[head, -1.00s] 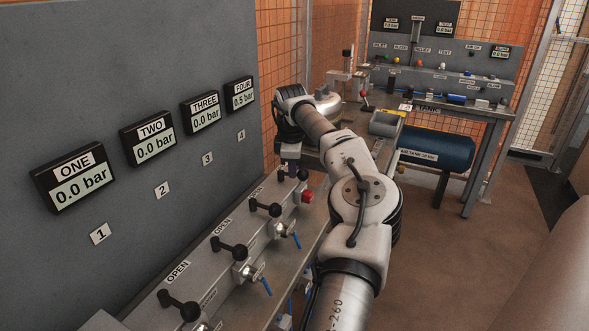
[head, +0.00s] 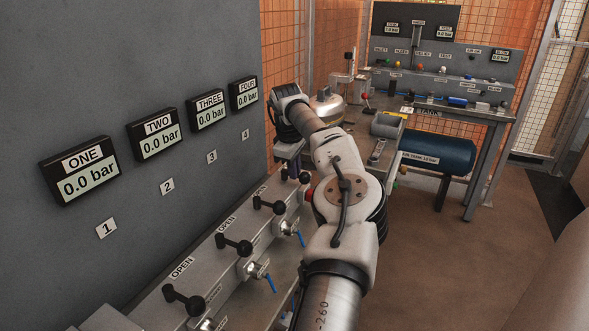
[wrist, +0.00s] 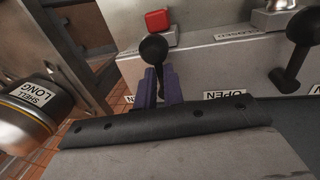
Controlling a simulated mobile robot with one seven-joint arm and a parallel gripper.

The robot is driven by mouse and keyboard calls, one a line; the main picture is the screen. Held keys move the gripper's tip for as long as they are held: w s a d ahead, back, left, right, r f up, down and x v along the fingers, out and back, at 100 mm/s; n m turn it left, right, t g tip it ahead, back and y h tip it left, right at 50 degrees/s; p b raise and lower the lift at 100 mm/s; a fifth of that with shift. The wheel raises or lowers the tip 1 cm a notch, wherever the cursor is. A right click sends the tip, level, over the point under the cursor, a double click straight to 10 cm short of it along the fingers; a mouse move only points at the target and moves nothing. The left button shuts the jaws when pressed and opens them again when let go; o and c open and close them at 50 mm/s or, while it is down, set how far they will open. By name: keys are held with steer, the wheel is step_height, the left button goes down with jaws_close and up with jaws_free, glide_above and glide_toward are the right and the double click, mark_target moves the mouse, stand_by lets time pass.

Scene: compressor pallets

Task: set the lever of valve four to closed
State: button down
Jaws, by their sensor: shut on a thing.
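The black lever of valve four (wrist: 154,48) has a round knob and shows in the wrist view. My gripper (wrist: 159,82), with purple fingers, is shut on this lever, one finger on each side below the knob. An upside-down OPEN label (wrist: 225,95) lies right of the fingers in the wrist view. The gauge FOUR (head: 244,93) on the grey wall reads 0.0 bar.
Black levers of three other valves (head: 183,300) line the bench nearer to me. Gauges ONE (head: 82,171), TWO and THREE read 0.0 bar. A red block (wrist: 157,19) sits just beyond the held lever. A tank bench (head: 470,110) stands at the back right, with open floor before it.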

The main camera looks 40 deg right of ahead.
steer(key=c, duration=1.5)
jaws_free()
steer(key=shift+r, duration=0.15)
step_height(320, 180, up, 13)
steer(key=s+a, duration=0.1)
steer(key=a, duration=0.1)
steer(key=shift+s+a+r, duration=0.15)
steer(key=shift+a, duration=0.05)
